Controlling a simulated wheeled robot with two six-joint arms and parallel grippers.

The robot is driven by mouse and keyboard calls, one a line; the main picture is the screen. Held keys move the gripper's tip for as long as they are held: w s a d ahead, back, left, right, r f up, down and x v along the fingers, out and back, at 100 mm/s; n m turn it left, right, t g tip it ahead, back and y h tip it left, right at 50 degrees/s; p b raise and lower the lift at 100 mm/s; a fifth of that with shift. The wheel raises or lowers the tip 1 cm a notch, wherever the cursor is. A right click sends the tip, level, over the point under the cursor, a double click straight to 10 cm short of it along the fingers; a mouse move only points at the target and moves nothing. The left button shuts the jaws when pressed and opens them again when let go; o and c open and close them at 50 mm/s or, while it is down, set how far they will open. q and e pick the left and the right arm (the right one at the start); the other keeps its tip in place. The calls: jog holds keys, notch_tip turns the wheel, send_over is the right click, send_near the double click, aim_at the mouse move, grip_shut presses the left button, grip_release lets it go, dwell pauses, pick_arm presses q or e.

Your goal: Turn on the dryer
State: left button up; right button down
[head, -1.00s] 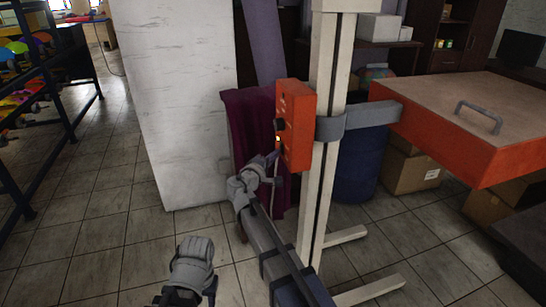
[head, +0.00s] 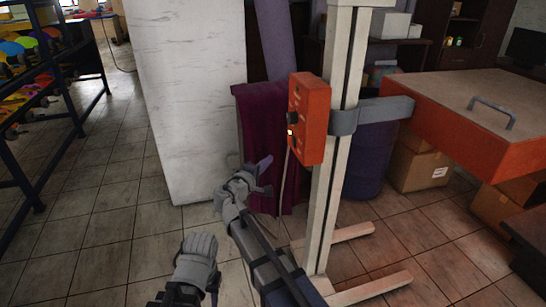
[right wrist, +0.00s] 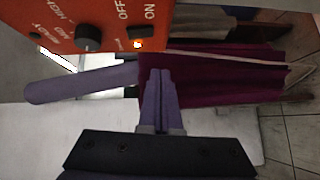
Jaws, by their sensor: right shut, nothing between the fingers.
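The dryer has an orange-red control box (head: 311,118) on a white upright post and a wide orange panel (head: 450,125) at the right. In the right wrist view, the box (right wrist: 105,18) shows a black dial (right wrist: 88,38), a black switch (right wrist: 142,31) beside ON and OFF labels, and a lit orange lamp (right wrist: 138,44). My right gripper (head: 266,178) is below and left of the box, apart from it. Its fingers (right wrist: 158,75) are shut and empty. A grey part of my left arm shows at the bottom; its fingers cannot be made out.
The white post (head: 325,205) stands on feet that reach across the floor. A white block (head: 185,110) and a dark red cloth (head: 265,140) stand behind. A blue barrel (head: 370,160) and cardboard boxes (head: 420,165) are under the panel.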

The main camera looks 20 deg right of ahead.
jog(key=shift+f+v, duration=0.2)
jog(key=shift+v, duration=0.85)
jog(key=shift+f+v, duration=0.2)
jog(key=shift+v, duration=0.9)
jog(key=shift+d, duration=0.1)
jog(key=s+d+f+m+g+y, duration=0.3)
jog(key=s+d+f+m+g, duration=0.3)
jog(key=s+f, duration=0.5)
jog(key=s+a+f+m+g+y, duration=0.2)
jog(key=s+a+f+g+y, duration=0.25)
jog(key=s+f+y, duration=0.45)
jog(key=s+a+r+n+p, duration=0.1)
jog(key=s+a+r+p, duration=0.1)
jog(key=r+p, duration=0.4)
jog(key=s+a+r+n+g+h+p, duration=0.1)
jog(key=s+a+r+p, duration=0.2)
jog(key=a+r+p, duration=0.2)
jog(key=s+a+r+n+g+p, duration=0.1)
jog(key=a+r+p, duration=0.3)
jog(key=r+p, duration=0.4)
jog(key=shift+s+r+h, duration=0.25)
jog(key=shift+s+h, duration=0.05)
jog(key=shift+s, duration=0.5)
